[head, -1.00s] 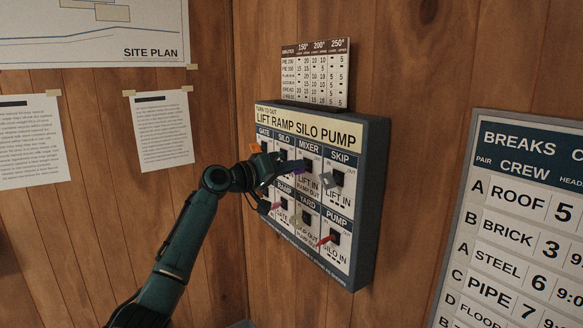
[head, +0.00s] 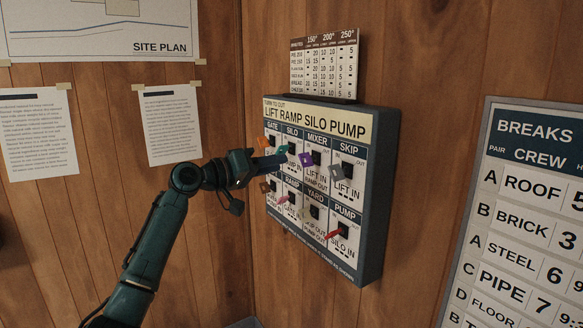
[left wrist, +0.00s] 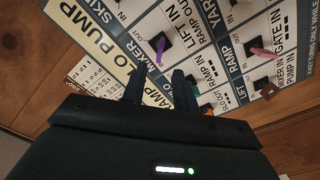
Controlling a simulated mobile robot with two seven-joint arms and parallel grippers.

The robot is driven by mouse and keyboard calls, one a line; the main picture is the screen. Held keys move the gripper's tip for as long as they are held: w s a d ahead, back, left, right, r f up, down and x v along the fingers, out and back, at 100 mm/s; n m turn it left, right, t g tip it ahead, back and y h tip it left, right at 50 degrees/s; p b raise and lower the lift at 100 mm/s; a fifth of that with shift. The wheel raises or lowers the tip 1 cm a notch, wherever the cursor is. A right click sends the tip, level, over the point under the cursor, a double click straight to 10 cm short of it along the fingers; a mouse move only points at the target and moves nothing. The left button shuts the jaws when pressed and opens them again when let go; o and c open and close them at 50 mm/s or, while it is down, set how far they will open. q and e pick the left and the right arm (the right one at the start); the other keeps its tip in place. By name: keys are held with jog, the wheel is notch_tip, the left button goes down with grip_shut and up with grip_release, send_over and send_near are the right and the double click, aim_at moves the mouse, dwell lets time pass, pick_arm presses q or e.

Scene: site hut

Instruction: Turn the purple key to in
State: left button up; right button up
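The purple key (head: 306,160) sits in the Mixer lock, in the upper row of the key panel (head: 374,190). It also shows in the left wrist view (left wrist: 160,46), just beyond the fingertips. The head view is too small to tell which mark it points to. My left gripper (head: 278,160) is in front of the Silo lock, left of the purple key and apart from it. In the left wrist view its two fingers (left wrist: 158,86) are spread with nothing between them. My right gripper is in neither view.
A teal key (head: 283,149) is close beside my left fingers. A grey key (head: 336,172) is right of the purple one. Pink (head: 283,199) and red (head: 334,236) keys stick out below. A crew board (head: 530,220) hangs on the right wall.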

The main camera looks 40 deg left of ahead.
pick_arm(q)
jog(key=b+v, duration=0.1)
jog(key=v, duration=0.4)
jog(key=shift+s+a, duration=0.1)
jog(key=shift+s, duration=0.2)
